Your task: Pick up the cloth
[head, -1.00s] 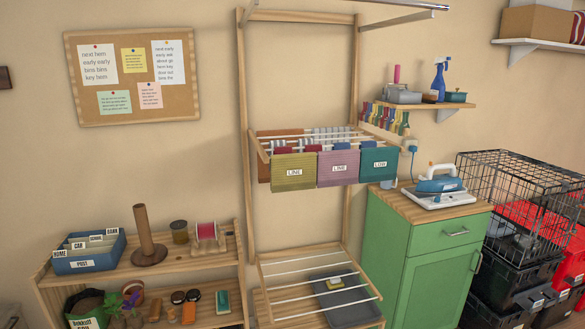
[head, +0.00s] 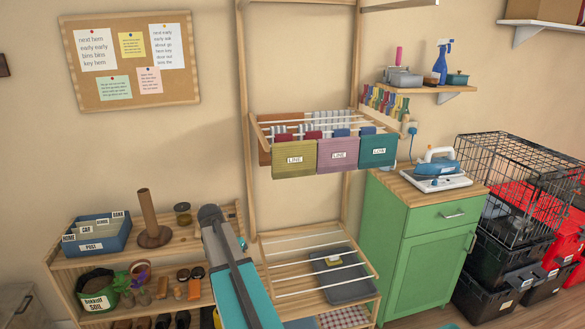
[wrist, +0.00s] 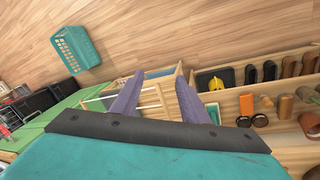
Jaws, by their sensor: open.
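A folded checkered cloth (head: 343,317) in red and white lies low in the drying rack at the bottom of the head view, partly cut off by the frame edge. A teal item (head: 302,322) lies beside it, too cropped to tell what it is. My gripper (wrist: 157,82) shows in the wrist view with its two purple fingers apart and nothing between them. It points toward the wooden rack and shelf, above them. I cannot make out the cloth in the wrist view.
A grey tray (head: 347,290) sits under white rods on the rack. Green cabinet (head: 415,260) stands right, black wire crate (head: 510,185) beyond it. Wooden shelf (head: 182,245) with jars and boxes is left. A teal basket (wrist: 77,48) lies on open wooden floor.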

